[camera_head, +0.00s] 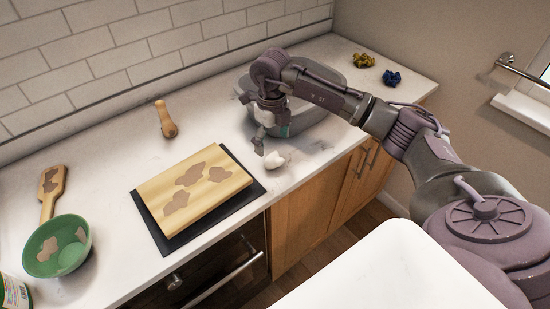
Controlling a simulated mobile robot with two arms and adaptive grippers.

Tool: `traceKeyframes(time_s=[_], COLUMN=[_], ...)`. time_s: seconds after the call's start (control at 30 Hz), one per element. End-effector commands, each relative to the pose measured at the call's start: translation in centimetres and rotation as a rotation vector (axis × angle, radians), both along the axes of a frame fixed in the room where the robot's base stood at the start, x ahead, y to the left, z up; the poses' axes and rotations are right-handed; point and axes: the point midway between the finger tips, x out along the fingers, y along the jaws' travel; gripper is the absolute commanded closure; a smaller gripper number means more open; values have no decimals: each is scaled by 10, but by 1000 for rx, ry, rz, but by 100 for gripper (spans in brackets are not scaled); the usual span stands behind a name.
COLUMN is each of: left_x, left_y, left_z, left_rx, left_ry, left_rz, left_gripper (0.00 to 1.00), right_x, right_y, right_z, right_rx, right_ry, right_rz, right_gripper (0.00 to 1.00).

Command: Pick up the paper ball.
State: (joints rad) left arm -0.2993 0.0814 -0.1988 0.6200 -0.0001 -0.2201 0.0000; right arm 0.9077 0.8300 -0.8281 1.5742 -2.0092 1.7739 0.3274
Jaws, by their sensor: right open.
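The paper ball (274,160), a small white crumpled lump, lies on the pale countertop near its front edge, right of the wooden board. My right gripper (269,141) hangs just above and behind it, pointing down, with its fingers apart and nothing visible between them. One fingertip shows close to the ball's upper left side; I cannot tell whether it touches. My left gripper is not in view.
A grey basin (318,122) is behind my right gripper. A clay-stained board (155,190) on a black mat (257,190) lies to the left. Yellow (362,60) and blue (392,78) crumpled pieces lie far right.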

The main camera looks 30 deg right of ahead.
Motion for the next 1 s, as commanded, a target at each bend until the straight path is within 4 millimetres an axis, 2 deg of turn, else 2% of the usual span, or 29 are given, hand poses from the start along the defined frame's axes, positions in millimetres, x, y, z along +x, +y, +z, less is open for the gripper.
traceKeyframes(time_s=[0.1,0.27,0.43,0.6,0.87,1.0], left_x=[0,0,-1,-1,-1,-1], left_y=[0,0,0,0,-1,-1], left_z=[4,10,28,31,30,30], left_rx=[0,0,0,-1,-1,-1], left_ry=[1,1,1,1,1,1], left_rz=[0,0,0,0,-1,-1], left_gripper=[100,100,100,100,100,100], right_x=[-1,-2,-7,-6,-6,-6], right_y=[0,-1,-6,-5,-5,-5], right_z=[-12,-22,-45,-66,-70,-69], right_rx=[1,1,1,3,2,2], right_ry=[1,2,5,2,-1,-1], right_rz=[1,1,0,1,2,2], right_gripper=[15,15,15,15,15,38])
